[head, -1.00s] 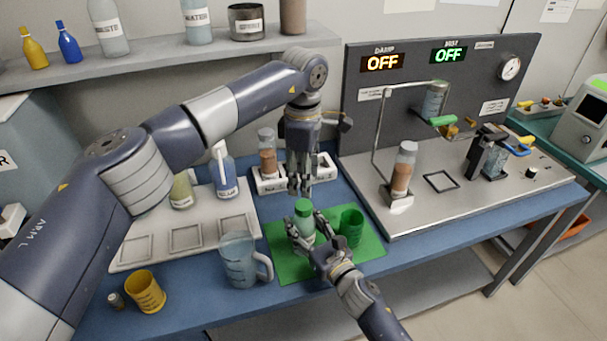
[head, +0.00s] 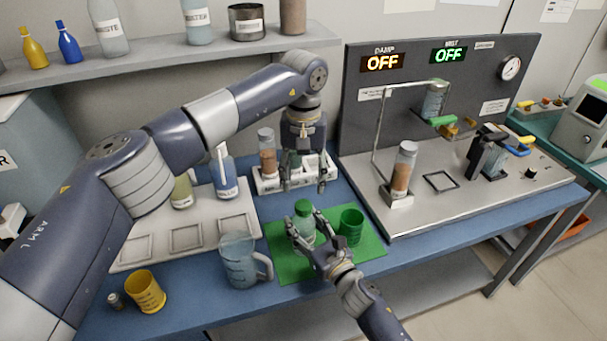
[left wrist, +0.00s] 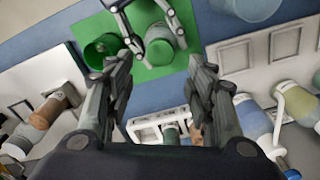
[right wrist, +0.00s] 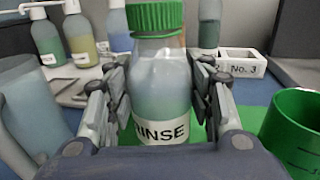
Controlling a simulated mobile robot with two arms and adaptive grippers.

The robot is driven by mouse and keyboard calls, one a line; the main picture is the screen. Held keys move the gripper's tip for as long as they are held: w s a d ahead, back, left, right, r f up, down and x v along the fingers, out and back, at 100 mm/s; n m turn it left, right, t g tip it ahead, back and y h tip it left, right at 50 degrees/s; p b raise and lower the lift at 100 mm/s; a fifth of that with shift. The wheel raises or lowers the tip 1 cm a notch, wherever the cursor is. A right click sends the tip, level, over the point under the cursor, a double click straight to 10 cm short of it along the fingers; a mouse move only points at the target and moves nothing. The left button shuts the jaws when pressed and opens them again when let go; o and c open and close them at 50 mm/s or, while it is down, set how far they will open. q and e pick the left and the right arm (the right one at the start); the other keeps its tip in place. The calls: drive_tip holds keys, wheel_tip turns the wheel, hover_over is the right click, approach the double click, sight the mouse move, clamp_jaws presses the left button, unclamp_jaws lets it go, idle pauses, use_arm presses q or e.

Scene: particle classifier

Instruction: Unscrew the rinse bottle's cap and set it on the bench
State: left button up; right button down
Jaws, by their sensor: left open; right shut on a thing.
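The rinse bottle (right wrist: 160,90) stands upright on a green mat (head: 282,262), its label reading "RINSE" in the right wrist view. Its green ribbed cap (right wrist: 157,17) is on its neck, and the cap also shows in the head view (head: 303,207). My right gripper (head: 305,236) is shut around the bottle's body from the front. My left gripper (head: 304,182) is open and empty, pointing down above and behind the bottle. In the left wrist view the bottle (left wrist: 160,48) lies beyond the spread fingers.
A green cup (head: 350,227) stands right of the bottle on the mat. A clear jug (head: 240,262) is to the left, and a yellow cup (head: 145,291) is at the front left. A white rack (head: 268,184) with a vial is behind. The machine panel (head: 440,110) rises at the right.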

sight(304, 205)
use_arm(q)
wheel_tip(304, 205, down, 8)
drive_tip(key=shift+r, duration=0.2)
drive_tip(key=c, duration=1.1)
drive_tip(key=shift+c, duration=0.3)
